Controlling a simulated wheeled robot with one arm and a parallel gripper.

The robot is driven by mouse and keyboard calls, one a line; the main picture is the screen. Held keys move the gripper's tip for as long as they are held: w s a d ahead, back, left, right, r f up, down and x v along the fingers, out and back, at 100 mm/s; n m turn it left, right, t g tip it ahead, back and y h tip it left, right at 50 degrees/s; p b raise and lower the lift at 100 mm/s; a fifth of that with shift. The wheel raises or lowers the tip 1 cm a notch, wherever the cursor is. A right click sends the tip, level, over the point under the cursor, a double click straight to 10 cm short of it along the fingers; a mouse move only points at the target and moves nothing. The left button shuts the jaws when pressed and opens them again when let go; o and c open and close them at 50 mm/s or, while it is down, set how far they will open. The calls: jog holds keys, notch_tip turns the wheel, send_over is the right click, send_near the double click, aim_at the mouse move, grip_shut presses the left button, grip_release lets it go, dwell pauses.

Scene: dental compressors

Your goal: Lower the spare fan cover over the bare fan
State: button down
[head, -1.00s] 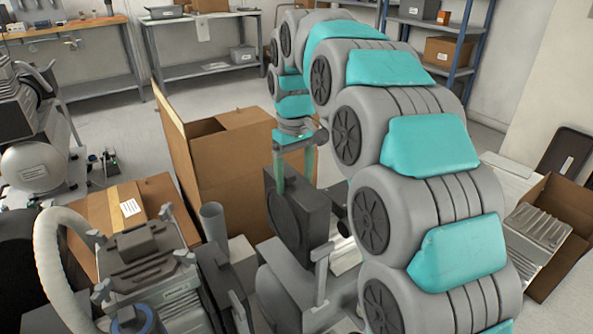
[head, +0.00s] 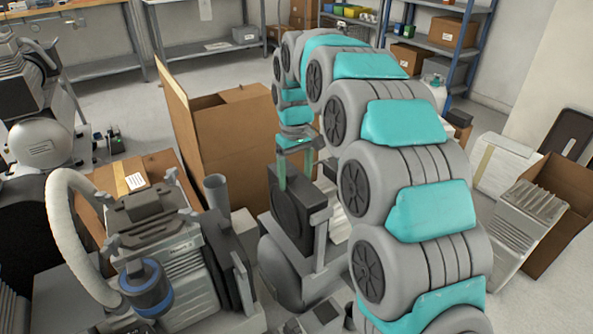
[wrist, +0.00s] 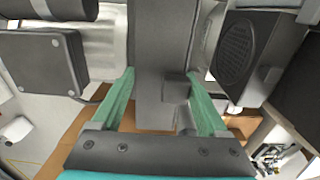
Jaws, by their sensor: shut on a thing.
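The spare fan cover (head: 289,216) is a dark, boxy shell with a round grille, upright in the head view. My gripper (head: 296,168) is shut on its upper part, with one green finger on each side. In the wrist view my gripper (wrist: 160,88) has the cover's dark grey top (wrist: 160,45) between its fingers. The cover is low at the grey compressor (head: 285,272), beside its upright bracket (head: 320,235). The bare fan cannot be made out, and I cannot tell whether the cover touches the compressor.
Another compressor with a blue-ringed filter (head: 146,287) and a pale hose (head: 62,225) stands close on the left. A tall open cardboard box (head: 232,145) is behind the cover. A carton with finned parts (head: 530,212) is at right. Clear floor lies at the back left.

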jog(key=shift+f+b, duration=0.35)
jog(key=shift+f, duration=1.85)
dwell(0.4)
grip_release()
dwell(0.3)
jog(key=shift+r, duration=0.1)
jog(key=shift+r+p, duration=1.2)
jog(key=shift+r, duration=2.2)
jog(key=shift+s, duration=0.1)
